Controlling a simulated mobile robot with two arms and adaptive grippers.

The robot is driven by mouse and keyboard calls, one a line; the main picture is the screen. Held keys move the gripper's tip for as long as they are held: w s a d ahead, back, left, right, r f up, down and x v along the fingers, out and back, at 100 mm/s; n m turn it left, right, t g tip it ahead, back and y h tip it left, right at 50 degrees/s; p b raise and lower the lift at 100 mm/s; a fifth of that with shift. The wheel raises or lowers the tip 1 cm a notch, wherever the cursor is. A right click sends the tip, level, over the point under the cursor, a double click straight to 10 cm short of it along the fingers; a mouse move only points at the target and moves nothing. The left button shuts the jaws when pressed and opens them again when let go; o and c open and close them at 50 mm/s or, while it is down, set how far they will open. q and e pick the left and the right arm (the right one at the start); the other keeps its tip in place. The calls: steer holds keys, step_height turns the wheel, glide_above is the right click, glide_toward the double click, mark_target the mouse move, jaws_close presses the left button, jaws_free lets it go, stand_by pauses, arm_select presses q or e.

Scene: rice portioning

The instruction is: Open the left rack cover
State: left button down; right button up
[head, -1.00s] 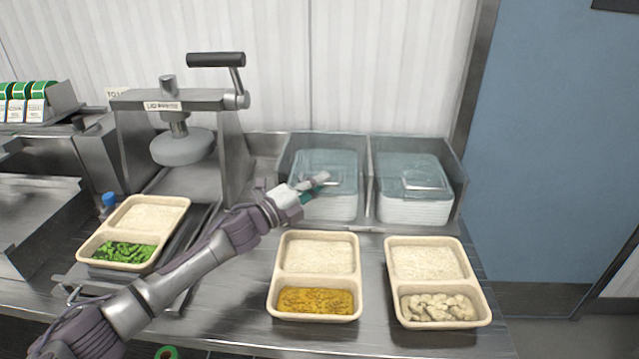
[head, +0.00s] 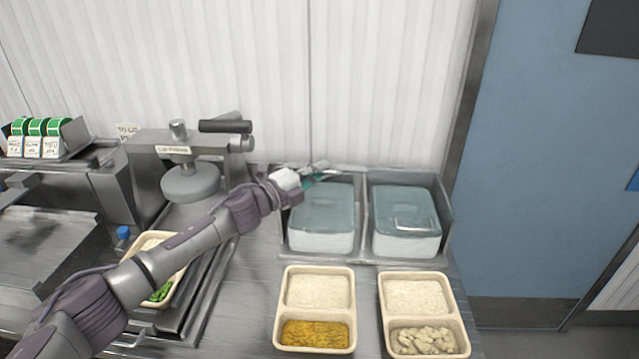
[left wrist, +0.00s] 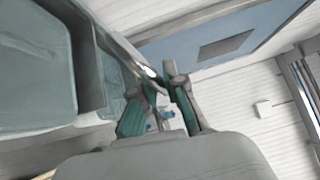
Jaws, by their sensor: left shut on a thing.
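The two-bay metal lid rack (head: 365,215) stands against the back wall, with blue translucent tops over white stacks in both bays. The right rack cover (head: 408,222) lies flat with its raised handle showing. In the left bay, the blue top of the stack (head: 322,215) shows with no handle on it. My left gripper (head: 322,176) is at the back edge of the left bay, shut on the left rack cover, whose clear pane is hard to make out. The left wrist view shows its teal fingers (left wrist: 160,85) close together beside the rack wall (left wrist: 90,65).
A lid press (head: 190,165) stands left of the rack. Two food trays (head: 316,312) (head: 423,315) lie in front of it. My left arm partly covers a third tray (head: 172,262). A blue door (head: 530,150) is at the right.

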arm_select(q)
steer(key=shift+w+r+p, duration=0.15)
steer(key=shift+w+r, duration=0.2)
steer(key=shift+r, duration=0.3)
steer(key=shift+w+r+p, duration=0.2)
steer(key=shift+w+r, duration=0.2)
steer(key=shift+r, duration=0.2)
steer(key=shift+w+r+p, duration=0.15)
steer(key=shift+w+r, duration=0.2)
steer(key=shift+r, duration=0.3)
steer(key=c, duration=1.2)
jaws_free()
steer(key=shift+s, duration=0.1)
